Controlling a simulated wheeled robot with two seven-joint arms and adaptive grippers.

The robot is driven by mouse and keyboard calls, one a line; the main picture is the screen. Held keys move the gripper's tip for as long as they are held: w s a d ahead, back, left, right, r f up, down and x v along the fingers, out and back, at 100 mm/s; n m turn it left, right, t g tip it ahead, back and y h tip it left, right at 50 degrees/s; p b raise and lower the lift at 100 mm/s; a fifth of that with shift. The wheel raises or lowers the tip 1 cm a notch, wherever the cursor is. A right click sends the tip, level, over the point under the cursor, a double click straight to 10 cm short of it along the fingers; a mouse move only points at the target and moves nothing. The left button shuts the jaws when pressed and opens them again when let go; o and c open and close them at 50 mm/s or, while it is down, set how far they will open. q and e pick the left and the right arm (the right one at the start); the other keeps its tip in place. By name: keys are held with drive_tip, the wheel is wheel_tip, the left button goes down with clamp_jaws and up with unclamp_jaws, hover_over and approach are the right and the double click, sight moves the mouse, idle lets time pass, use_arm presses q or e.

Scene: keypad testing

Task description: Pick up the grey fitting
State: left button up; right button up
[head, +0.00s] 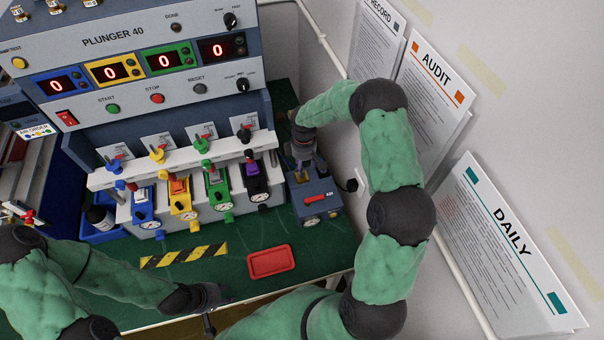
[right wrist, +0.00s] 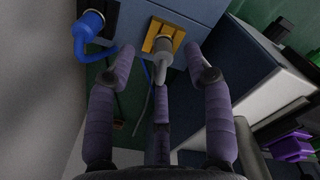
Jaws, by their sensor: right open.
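The grey fitting (right wrist: 163,55), a bent grey piece, is set at a yellow plate (right wrist: 158,33) on a blue-grey box in the right wrist view. My right gripper (right wrist: 160,62) is open, its purple padded fingers spread on either side of the fitting, with a third finger below it. I see no clear contact. In the head view my right gripper (head: 301,160) points down over the blue-grey box (head: 315,196) at the right, and hides the fitting. My left gripper (head: 207,304) is low at the table's front edge, its fingers unclear.
A blue fitting with a blue hose (right wrist: 88,32) sits left of the grey one. The plunger tester (head: 130,70) with its row of coloured stations stands left of the box. A red tray (head: 271,262) lies in front. The wall is close on the right.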

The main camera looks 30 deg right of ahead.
wheel_tip(320, 180, down, 5)
drive_tip(key=shift+w+a+r, duration=0.1)
drive_tip(key=shift+w+a, duration=0.05)
clamp_jaws()
drive_tip(key=shift+r, duration=0.15)
